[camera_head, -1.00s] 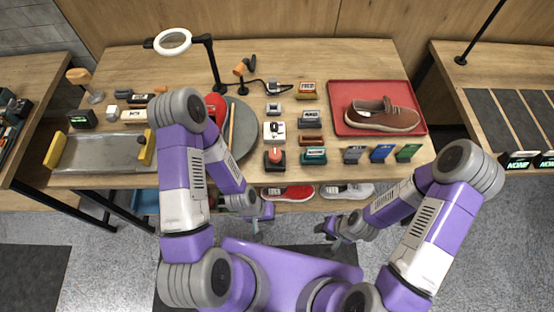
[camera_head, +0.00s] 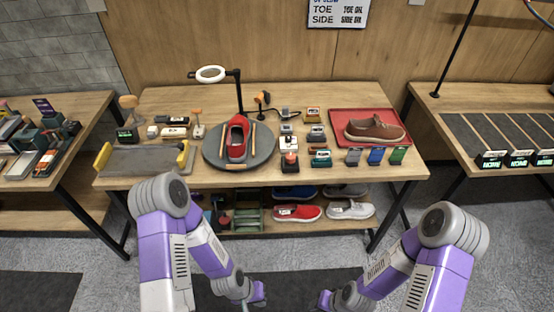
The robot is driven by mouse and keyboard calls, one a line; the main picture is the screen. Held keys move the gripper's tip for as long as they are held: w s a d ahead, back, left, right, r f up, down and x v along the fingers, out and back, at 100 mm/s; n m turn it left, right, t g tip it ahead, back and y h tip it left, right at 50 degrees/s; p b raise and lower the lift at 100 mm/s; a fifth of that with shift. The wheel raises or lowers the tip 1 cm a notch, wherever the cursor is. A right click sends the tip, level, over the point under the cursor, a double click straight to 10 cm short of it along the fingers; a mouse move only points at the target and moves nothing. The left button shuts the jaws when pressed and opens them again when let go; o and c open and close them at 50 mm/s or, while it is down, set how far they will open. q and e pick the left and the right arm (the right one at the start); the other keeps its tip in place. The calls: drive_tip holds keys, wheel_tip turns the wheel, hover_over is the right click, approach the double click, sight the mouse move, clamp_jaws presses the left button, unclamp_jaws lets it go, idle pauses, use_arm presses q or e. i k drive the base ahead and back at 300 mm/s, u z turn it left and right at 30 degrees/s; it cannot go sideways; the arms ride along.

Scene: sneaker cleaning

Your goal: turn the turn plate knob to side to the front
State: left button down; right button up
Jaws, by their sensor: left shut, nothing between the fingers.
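The turn plate (camera_head: 212,151) is a grey round disc on the table, left of its middle. A red sneaker (camera_head: 238,147) stands on it with thin wooden sticks on either side. A block with a round orange-red knob (camera_head: 289,160) sits right beside the plate's edge; I cannot tell if it is the plate's knob. My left gripper (camera_head: 252,298) is shut and empty, low in front of the table and well short of the plate. My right gripper (camera_head: 324,302) is low at the bottom edge, too small to tell open or shut.
A red tray (camera_head: 398,142) with a brown shoe (camera_head: 375,131) lies at the right. Several small boxes and brushes crowd the table middle. A ring lamp (camera_head: 211,74) stands behind the plate. A lower shelf holds shoes. A wall sign (camera_head: 338,14) reads TOE and SIDE.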

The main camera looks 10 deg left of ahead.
sight(290, 157)
drive_tip(key=u, duration=0.8)
drive_tip(key=i, duration=0.35)
